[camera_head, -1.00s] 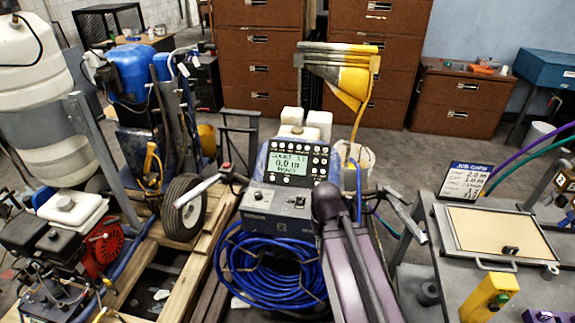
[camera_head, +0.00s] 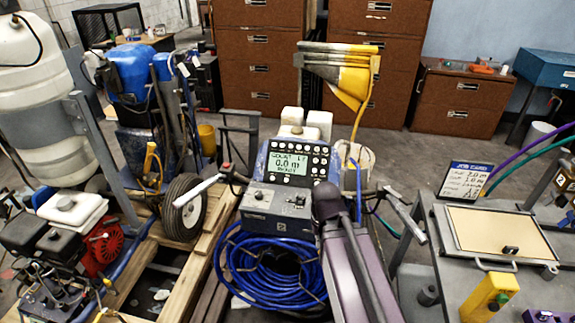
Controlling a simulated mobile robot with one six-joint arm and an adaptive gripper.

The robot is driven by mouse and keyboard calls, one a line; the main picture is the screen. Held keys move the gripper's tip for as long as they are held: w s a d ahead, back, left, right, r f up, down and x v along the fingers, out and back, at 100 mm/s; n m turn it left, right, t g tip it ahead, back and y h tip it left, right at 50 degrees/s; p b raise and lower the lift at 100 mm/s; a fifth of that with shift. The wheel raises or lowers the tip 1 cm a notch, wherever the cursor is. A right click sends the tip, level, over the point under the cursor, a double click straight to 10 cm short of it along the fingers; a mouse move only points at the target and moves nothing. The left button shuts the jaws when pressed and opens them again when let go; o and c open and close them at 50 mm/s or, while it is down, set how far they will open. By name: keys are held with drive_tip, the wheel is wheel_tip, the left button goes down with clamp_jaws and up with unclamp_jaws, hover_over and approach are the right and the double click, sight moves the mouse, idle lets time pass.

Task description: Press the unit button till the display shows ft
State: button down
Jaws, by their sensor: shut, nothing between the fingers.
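The line striper's control box (camera_head: 293,163) stands at the centre of the head view, its panel facing me. Its lit green display (camera_head: 288,165) reads "0.0 m" in the large middle line; the small lines above and below are hard to read. Rows of small buttons (camera_head: 318,161) lie above and to the right of the display. Their labels are too small to read, so I cannot tell which is the unit button. My purple-grey arm (camera_head: 358,265) rises from the bottom, just right of the panel. My gripper cannot be made out.
Below the panel are a grey box with a switch (camera_head: 280,208) and a coiled blue hose (camera_head: 270,265). Handlebars (camera_head: 198,192) stick out on both sides. A bench (camera_head: 440,245) with a job card (camera_head: 465,182) is at right. Another machine with a wheel (camera_head: 185,207) stands at left.

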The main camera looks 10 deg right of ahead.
sight(273, 178)
drive_tip(key=w+a+m+t+y+b, duration=0.5)
drive_tip(key=w+a, duration=0.3)
drive_tip(key=w, duration=0.4)
drive_tip(key=w+a+m+t+y+b, duration=0.2)
drive_tip(key=w+a+t+b, duration=0.5)
drive_tip(key=w, duration=0.4)
drive_tip(key=w+d+f+m+t+h+b, duration=0.1)
drive_tip(key=w+m+t+h+b, duration=0.4)
drive_tip(key=m, duration=1.5)
drive_tip(key=shift+w+d+f+t+h+b, duration=0.5)
drive_tip(key=shift+w+h+b, duration=1.4)
drive_tip(key=shift+w+h, duration=0.95)
drive_tip(key=shift+w+a+f+y, duration=0.1)
drive_tip(key=shift+w+a+y, duration=0.05)
drive_tip(key=shift+w+y, duration=0.15)
drive_tip(key=shift+w+d+f+b, duration=0.25)
drive_tip(key=shift+w+f+b, duration=0.6)
drive_tip(key=shift+f+b, duration=0.2)
drive_tip(key=shift+w+d+f+b, duration=0.2)
drive_tip(key=shift+w+f+b, duration=0.45)
drive_tip(key=shift+w+b, duration=0.05)
drive_tip(key=shift+w+d+f+b, duration=0.25)
drive_tip(key=shift+w+f+b, duration=0.4)
drive_tip(key=shift+f, duration=0.05)
drive_tip(key=shift+w+d+f+b, duration=0.2)
drive_tip(key=shift+w+f+b, duration=0.45)
drive_tip(key=shift+w+b, duration=0.05)
